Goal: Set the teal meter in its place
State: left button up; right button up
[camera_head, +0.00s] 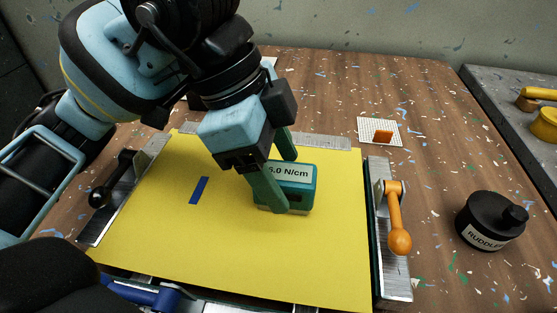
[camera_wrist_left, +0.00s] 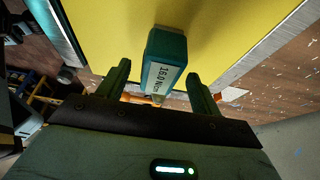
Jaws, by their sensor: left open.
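The teal meter (camera_head: 298,186) stands on the yellow screen (camera_head: 150,235), right of its middle, with a white label ending in "N/cm" on it. In the left wrist view the meter (camera_wrist_left: 167,58) shows between the fingers, its label reading "16.0 N/cm". My left gripper (camera_head: 279,178) is open, its two green fingers at the near left and far side of the meter. In the left wrist view the gripper (camera_wrist_left: 158,85) has a gap between each finger and the meter. A blue mark (camera_head: 199,190) lies on the screen left of the meter. My right gripper is not in view.
An orange-handled clamp (camera_head: 397,220) edges the screen at right, a black-handled clamp (camera_head: 113,185) at left. A black "RUDDLE" jar (camera_head: 490,221) stands right. A white grid pad (camera_head: 380,131) with an orange piece lies behind. Yellow objects (camera_head: 546,124) sit on a grey surface at far right.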

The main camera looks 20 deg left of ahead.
pick_arm(q)
jog(key=v, duration=0.2)
jog(key=shift+a+r, duration=0.1)
jog(key=shift+r, duration=0.2)
jog(key=v, duration=0.3)
jog(key=shift+s+a+r, duration=0.1)
jog(key=shift+r, duration=0.3)
jog(key=shift+a+r+p, duration=0.2)
jog(key=shift+r+p, duration=0.1)
jog(key=shift+r, duration=0.05)
jog(key=shift+s+a+r, duration=0.1)
jog(key=shift+r, duration=0.15)
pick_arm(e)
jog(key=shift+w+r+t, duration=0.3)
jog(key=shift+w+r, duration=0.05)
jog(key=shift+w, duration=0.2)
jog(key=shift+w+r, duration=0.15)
